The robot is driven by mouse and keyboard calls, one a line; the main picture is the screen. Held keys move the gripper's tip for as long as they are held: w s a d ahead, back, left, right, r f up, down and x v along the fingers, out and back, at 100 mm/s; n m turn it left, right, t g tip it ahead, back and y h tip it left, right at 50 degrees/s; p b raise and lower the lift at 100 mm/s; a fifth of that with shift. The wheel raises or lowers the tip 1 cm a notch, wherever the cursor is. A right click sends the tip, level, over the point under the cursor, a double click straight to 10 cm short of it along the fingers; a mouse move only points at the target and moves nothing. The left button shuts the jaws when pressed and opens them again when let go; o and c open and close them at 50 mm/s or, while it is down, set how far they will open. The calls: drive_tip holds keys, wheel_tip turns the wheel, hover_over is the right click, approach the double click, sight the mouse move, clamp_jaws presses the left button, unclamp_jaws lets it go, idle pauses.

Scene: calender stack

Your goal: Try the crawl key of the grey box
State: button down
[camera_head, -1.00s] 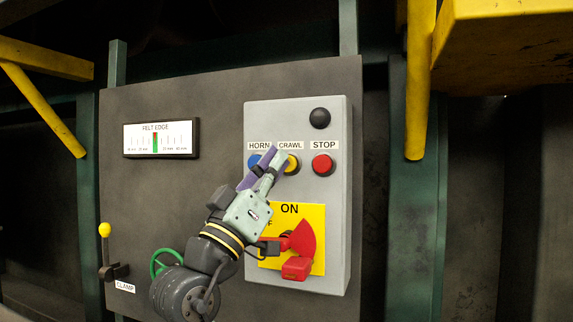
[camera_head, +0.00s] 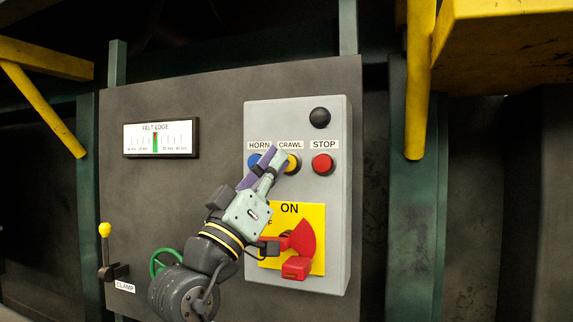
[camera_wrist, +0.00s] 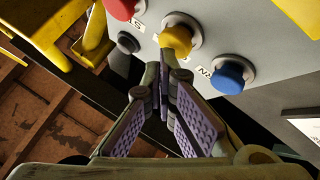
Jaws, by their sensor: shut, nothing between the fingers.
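The grey box (camera_head: 334,200) is fixed on a dark panel. The yellow crawl key (camera_head: 293,163) sits under the CRAWL label, between the blue horn key (camera_head: 254,161) and the red stop key (camera_head: 323,165). In the wrist view the yellow key (camera_wrist: 177,40) is just beyond the shut fingertips (camera_wrist: 163,75). I cannot tell whether they touch it.
A red rotary handle (camera_head: 298,252) on a yellow plate stands at ON, close to my wrist. A black knob (camera_head: 319,118) sits above the stop key. A felt edge gauge (camera_head: 161,138) and a yellow-tipped clamp lever (camera_head: 105,232) are to the left.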

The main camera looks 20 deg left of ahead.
drive_tip(key=shift+s, duration=0.6)
drive_tip(key=shift+s, duration=0.1)
drive_tip(key=s, duration=0.4)
drive_tip(key=shift+s+a, duration=0.1)
drive_tip(key=shift+s, duration=0.3)
